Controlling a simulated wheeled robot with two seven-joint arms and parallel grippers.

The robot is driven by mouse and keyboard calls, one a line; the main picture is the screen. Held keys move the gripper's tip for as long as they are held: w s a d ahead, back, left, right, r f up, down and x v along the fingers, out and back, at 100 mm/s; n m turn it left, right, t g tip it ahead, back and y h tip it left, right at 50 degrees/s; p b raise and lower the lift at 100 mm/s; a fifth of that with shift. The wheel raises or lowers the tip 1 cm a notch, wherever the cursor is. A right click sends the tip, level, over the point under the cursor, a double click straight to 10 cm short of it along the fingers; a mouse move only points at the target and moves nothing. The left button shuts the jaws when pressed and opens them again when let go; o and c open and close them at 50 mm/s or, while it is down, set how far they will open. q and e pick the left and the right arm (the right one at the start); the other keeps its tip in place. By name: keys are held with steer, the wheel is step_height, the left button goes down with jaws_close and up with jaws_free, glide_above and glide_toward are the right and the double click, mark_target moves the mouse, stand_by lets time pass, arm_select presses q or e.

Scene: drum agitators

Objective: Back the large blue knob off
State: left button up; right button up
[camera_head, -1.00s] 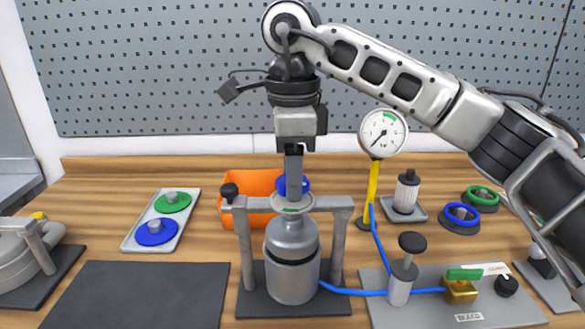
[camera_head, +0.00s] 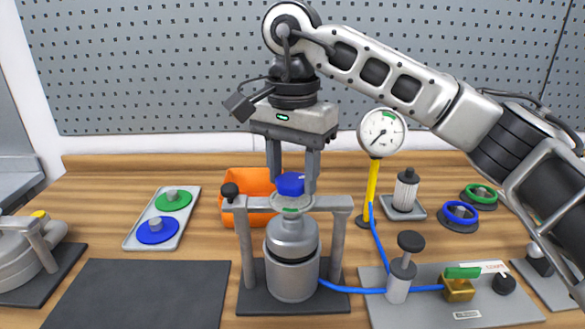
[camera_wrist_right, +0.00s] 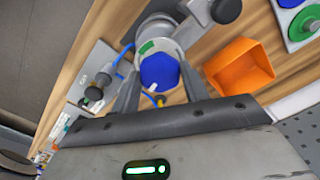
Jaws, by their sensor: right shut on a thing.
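The large blue knob (camera_head: 290,184) sits at the top of the grey metal vessel (camera_head: 292,262), above the crossbar of its frame. It has a white mark on its right side. My right gripper (camera_head: 291,188) points straight down over it and is shut on the knob, one finger on each side. In the right wrist view the knob (camera_wrist_right: 158,72) shows between the two fingers (camera_wrist_right: 156,80), above the pale collar. My left gripper is not in view.
An orange bin (camera_head: 240,190) stands close behind the vessel. A gauge on a yellow post (camera_head: 373,186) stands to the right. A blue hose (camera_head: 345,290) runs to the hand pump (camera_head: 404,270). A tray (camera_head: 137,241) with green and blue discs lies left. The dark mat (camera_head: 140,295) is clear.

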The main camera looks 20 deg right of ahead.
steer(key=n, duration=0.6)
steer(key=shift+s+f+n, duration=0.1)
steer(key=shift+f+n, duration=0.15)
steer(key=shift+n, duration=0.05)
steer(key=n, duration=0.3)
steer(key=shift+n+p, duration=0.3)
steer(key=shift+n, duration=1.5)
steer(key=o, duration=1)
steer(key=shift+r, duration=0.1)
